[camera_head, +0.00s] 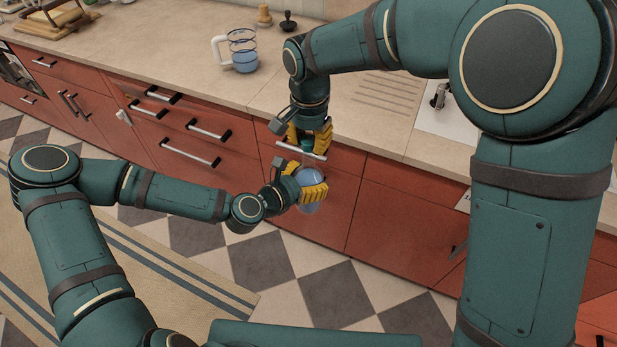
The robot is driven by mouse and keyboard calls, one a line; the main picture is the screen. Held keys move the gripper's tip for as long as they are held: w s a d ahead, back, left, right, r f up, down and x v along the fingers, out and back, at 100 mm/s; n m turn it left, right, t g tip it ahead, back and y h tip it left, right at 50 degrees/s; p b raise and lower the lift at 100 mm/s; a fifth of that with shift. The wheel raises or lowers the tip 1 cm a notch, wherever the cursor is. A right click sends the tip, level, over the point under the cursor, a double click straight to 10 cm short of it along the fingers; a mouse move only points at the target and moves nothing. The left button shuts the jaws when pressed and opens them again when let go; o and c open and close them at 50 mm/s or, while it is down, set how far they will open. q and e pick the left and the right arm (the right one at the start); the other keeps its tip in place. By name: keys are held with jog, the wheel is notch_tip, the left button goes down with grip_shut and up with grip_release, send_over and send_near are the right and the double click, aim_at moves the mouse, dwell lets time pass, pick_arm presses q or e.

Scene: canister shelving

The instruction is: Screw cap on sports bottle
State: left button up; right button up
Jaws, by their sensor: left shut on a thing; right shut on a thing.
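A light-blue, see-through sports bottle (311,205) is in the air in front of the red drawers. My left gripper (308,186), with yellow fingers, is shut around the upper part of the bottle. The cap is partly hidden by the fingers. The cap is above the bottle's top; the fingers hide the bottle's mouth, and I cannot tell whether cap and bottle touch.
The beige countertop (200,50) runs behind the grippers, above red drawers with bar handles (190,152). A blue-tinted glass jug (243,50) with a white handle stands on it. The sink (450,112) is at the right.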

dwell(0.8)
jog(key=shift+f, duration=0.95)
jog(key=shift+f, duration=0.5)
pick_arm(q)
grip_shut()
pick_arm(e)
jog(key=m, duration=0.5)
dwell(0.8)
jog(key=o, duration=0.7)
jog(key=shift+c, duration=0.2)
